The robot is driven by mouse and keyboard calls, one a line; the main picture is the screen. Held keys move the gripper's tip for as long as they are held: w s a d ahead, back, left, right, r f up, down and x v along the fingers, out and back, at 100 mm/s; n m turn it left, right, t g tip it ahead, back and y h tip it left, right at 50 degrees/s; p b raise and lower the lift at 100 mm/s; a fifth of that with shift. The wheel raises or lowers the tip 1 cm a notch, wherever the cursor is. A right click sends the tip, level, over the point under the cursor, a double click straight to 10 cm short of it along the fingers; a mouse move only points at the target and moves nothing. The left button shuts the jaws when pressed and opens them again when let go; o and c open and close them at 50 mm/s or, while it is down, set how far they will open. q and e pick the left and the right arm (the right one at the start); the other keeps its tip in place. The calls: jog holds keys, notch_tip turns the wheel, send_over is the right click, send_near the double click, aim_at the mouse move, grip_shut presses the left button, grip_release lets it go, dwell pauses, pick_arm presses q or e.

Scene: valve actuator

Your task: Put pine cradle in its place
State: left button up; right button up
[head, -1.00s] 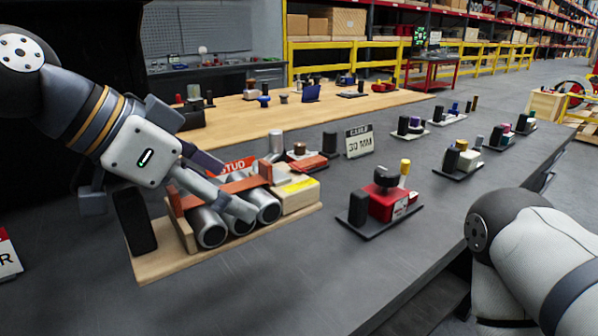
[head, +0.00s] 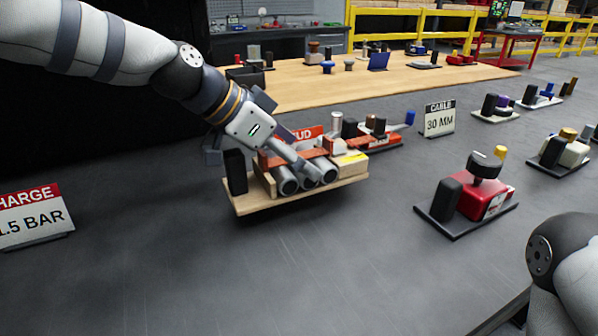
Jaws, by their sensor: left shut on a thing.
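The pine cradle (head: 300,196) is a pale wooden board carrying grey cylinders (head: 287,184), a reddish-brown bar, a black upright block (head: 235,171) and a light block with a yellow strip (head: 348,161). In the head view it is left of centre, with a dark shadow under it, and looks raised slightly off the grey table. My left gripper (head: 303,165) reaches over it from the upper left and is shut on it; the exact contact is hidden. My right arm shows at the lower right, but its gripper is out of view.
A red device on a black plate (head: 483,196) stands to the right. A "1.5 BAR" sign (head: 35,215) stands at left. The grey table (head: 300,280) is clear in front.

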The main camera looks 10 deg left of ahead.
aim_at(286, 166)
pick_arm(q)
jog(key=shift+w+f, duration=0.15)
jog(key=shift+w, duration=0.1)
jog(key=shift+w+f, duration=0.2)
jog(key=shift+f, duration=1.45)
jog(key=shift+f, duration=0.2)
jog(key=o, duration=1.8)
